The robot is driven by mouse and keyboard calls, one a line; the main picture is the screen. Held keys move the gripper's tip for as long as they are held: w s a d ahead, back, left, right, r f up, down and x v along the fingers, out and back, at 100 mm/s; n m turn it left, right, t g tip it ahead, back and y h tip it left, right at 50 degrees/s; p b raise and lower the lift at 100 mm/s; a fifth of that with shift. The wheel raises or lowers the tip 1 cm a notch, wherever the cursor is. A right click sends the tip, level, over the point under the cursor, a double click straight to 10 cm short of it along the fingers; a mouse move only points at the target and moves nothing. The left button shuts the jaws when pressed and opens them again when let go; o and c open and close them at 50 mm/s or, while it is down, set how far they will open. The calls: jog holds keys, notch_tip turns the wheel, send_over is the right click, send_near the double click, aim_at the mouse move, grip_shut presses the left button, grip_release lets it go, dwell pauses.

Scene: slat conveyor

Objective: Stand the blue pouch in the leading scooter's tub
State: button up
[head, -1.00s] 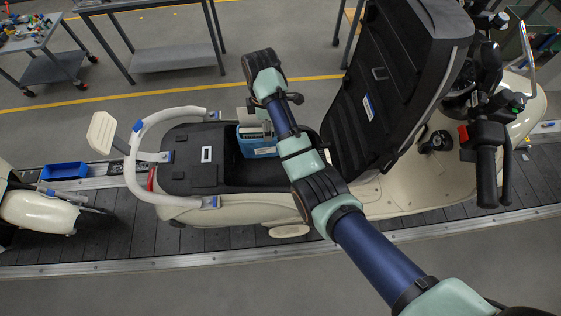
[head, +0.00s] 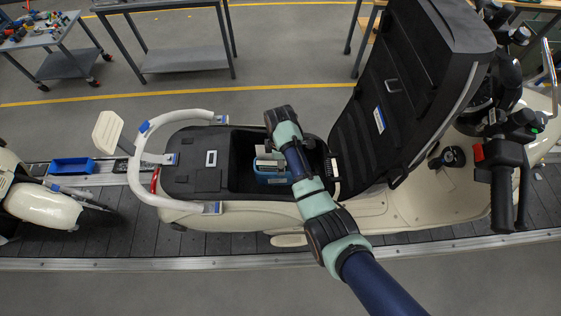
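The blue pouch (head: 272,177) is upright inside the black open tub (head: 243,180) of the leading cream scooter (head: 375,215), right of the tub's middle. Its lower part is hidden by the tub's depth and its right side by my arm. My gripper (head: 268,160) points down over the pouch's top and appears shut on it. The fingertips are small and partly covered by my wrist, so the exact grip is hard to see. Whether the pouch touches the tub floor cannot be told.
The raised black seat (head: 400,100) stands close right of the tub. A white grab rail (head: 140,150) curves round the tub's left end. A second scooter (head: 42,205) and a blue bin (head: 71,167) are on the conveyor at left. Handlebars (head: 500,160) stand at right.

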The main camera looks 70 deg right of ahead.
jog(key=shift+f, duration=0.6)
jog(key=shift+f, duration=0.15)
jog(key=o, duration=1.5)
notch_tip(320, 180, up, 12)
jog(key=shift+r+p, duration=0.2)
jog(key=shift+p, duration=0.45)
